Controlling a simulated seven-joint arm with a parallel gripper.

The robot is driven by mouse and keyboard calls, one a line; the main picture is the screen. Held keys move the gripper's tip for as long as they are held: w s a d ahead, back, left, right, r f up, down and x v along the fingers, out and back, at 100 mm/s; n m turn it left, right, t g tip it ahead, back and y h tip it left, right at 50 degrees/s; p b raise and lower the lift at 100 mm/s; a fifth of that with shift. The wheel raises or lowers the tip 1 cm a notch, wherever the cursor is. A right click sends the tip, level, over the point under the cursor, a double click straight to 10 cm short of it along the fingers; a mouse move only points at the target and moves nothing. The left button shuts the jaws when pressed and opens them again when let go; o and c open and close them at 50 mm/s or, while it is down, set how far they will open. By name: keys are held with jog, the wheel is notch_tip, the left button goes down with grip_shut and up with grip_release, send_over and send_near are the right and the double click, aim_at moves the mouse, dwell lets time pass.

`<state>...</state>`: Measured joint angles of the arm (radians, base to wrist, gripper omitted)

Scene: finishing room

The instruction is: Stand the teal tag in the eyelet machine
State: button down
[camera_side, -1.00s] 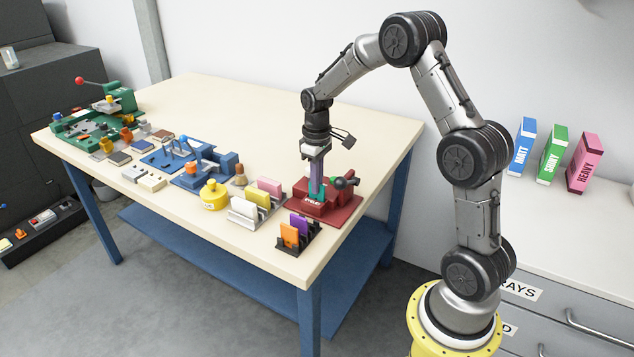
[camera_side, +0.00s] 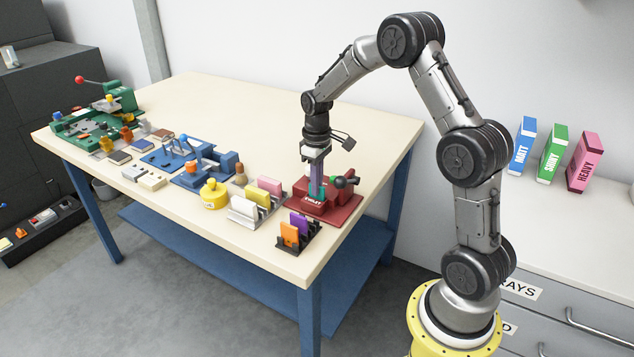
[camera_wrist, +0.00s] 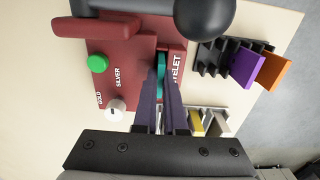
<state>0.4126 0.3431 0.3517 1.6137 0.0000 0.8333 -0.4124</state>
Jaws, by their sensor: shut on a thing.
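The teal tag (camera_side: 317,191) is upright between my fingertips, at the slot of the red eyelet machine (camera_side: 327,208). My gripper (camera_side: 316,181) is shut on it, pointing down from above. In the wrist view the teal tag (camera_wrist: 161,72) shows as a narrow strip between the fingers of my gripper (camera_wrist: 159,85), next to the white EYELET lettering. Its lower edge is hidden, so I cannot tell whether it touches the slot floor. The red machine (camera_wrist: 120,75) carries a green button, a white knob and GOLD and SILVER labels.
A black rack (camera_side: 298,240) holds an orange tag (camera_side: 289,234) and a purple tag (camera_side: 299,223) at the table's front corner. A grey rack with white, yellow and pink tags stands left of the machine, beside a yellow pot (camera_side: 214,196). The machine's dark lever (camera_side: 344,181) is close to my fingers.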

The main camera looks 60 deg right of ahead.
jog(key=shift+f, duration=0.3)
jog(key=c, duration=1.3)
grip_release()
jog(key=shift+o, duration=0.2)
jog(key=shift+r, duration=0.1)
notch_tip(320, 180, up, 11)
